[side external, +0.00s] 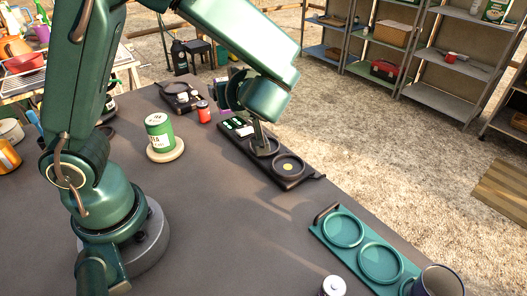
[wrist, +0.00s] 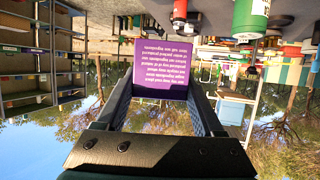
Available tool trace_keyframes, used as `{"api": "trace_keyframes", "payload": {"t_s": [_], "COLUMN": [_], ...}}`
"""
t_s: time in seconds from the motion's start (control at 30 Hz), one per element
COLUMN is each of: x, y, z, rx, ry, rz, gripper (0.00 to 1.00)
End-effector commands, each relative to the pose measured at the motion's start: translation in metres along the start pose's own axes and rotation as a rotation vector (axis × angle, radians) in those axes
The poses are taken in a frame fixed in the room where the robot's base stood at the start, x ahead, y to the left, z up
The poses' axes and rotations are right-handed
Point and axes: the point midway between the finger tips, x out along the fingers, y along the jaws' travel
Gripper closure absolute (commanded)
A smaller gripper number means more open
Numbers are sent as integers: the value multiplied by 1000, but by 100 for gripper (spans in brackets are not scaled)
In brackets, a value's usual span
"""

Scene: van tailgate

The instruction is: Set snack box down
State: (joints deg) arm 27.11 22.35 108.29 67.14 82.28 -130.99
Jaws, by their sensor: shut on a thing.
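The snack box is a purple box with white printed text (wrist: 160,68). It is held between the two fingers of my gripper (wrist: 158,88) in the wrist view, where the scene appears upside down. In the side external view only a small purple part of the box (side external: 223,91) shows, behind my dark gripper (side external: 228,94). My gripper is shut on the box, near the far edge of the table (side external: 215,215), just right of a red can (side external: 203,112). The box's underside is hidden, so I cannot tell whether it touches the table.
A black tray with round recesses (side external: 307,172) lies below my wrist. A green tea can (side external: 158,132) stands on a round pale coaster (side external: 166,154). Another dark tray (side external: 180,100) lies at the back. A teal tray (side external: 361,247) and dark mug (side external: 437,282) are at front right. The table's middle is clear.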

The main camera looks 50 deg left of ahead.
Motion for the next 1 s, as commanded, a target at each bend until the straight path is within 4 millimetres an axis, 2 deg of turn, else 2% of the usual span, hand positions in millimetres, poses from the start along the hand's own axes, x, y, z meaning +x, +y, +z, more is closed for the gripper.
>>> {"api": "trace_keyframes", "payload": {"t_s": [0.1,0.3,0.7,0.87,1.0], "x": [19,36,58,62,68], "y": [-15,-29,-32,-32,-32], "z": [12,26,76,85,100], "rx": [-56,-110,-114,-116,-113], "ry": [1,2,0,1,0], "rz": [-153,-274,-292,-290,-290], "gripper": [90,90,90,90,90]}}
